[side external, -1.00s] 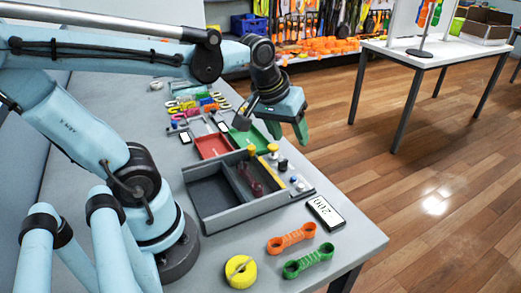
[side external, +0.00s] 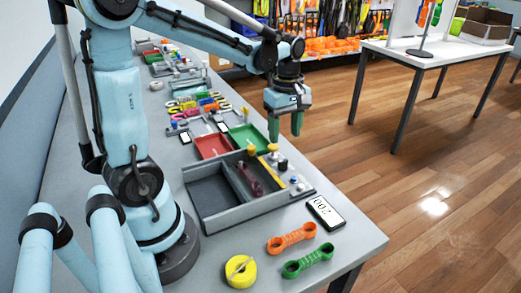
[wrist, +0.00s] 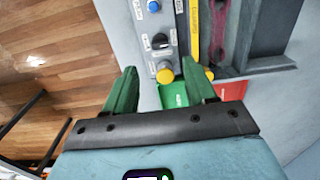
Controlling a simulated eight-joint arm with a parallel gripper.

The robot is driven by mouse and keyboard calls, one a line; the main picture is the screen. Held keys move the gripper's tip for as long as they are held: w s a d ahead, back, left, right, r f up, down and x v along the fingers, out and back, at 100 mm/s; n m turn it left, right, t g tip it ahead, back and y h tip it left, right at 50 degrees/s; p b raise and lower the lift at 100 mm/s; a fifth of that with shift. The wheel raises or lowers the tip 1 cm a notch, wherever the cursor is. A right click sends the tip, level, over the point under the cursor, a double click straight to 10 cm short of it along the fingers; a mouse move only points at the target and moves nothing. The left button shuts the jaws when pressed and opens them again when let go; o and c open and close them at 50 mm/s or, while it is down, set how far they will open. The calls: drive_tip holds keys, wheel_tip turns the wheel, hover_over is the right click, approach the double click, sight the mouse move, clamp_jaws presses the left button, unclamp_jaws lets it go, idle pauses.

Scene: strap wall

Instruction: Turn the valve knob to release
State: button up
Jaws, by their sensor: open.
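A black knob (side external: 283,164) sits on the grey side panel of the open grey box, between a yellow cap and blue buttons; I take it as the valve knob. In the wrist view the black knob (wrist: 160,41) has a pale mark and lies beyond the fingertips, roughly centred between them. My gripper (side external: 285,130) is open and empty, pointing down above the yellow-capped end of the panel. Its green fingers (wrist: 159,66) stand apart in the wrist view, and nothing touches them.
A yellow cap (wrist: 165,76) lies close by the knob, and a blue button (wrist: 154,6) farther along. A yellow bar (wrist: 194,28) and a magenta strap (wrist: 219,30) lie beside the panel. Red (side external: 213,146) and green (side external: 248,136) trays adjoin the box.

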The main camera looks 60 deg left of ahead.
sight(283, 160)
wheel_tip(283, 160, down, 8)
drive_tip(key=shift+f, duration=0.2)
idle(0.4)
clamp_jaws()
